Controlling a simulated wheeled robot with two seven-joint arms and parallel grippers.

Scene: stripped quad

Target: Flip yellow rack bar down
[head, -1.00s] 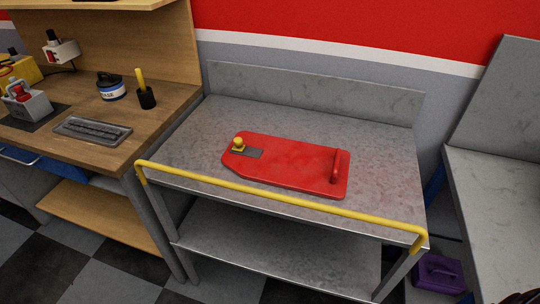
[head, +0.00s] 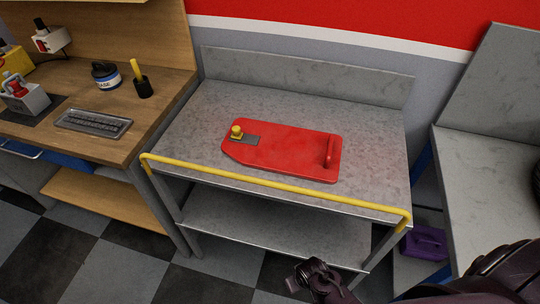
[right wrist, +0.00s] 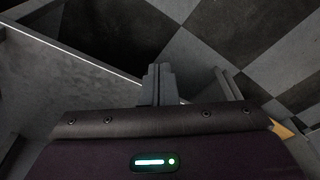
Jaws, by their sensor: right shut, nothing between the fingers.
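The yellow rack bar (head: 275,184) runs along the front edge of the grey metal table (head: 300,98), at about the height of its top. Its bent ends meet the frame at the left and right front corners. My right gripper (head: 298,281) is low in front of the table, below the bar and apart from it. It is shut and empty. The right wrist view shows its fingers (right wrist: 158,82) together over the floor; the bar is not recognisable there. My left gripper is not in view.
A red board (head: 282,150) with a handle and yellow knob lies on the table. A lower shelf (head: 270,228) sits under it. A wooden workbench (head: 165,110) stands left, a grey bench (head: 480,180) right, with a purple case (head: 425,243) between. Checkered floor in front is open.

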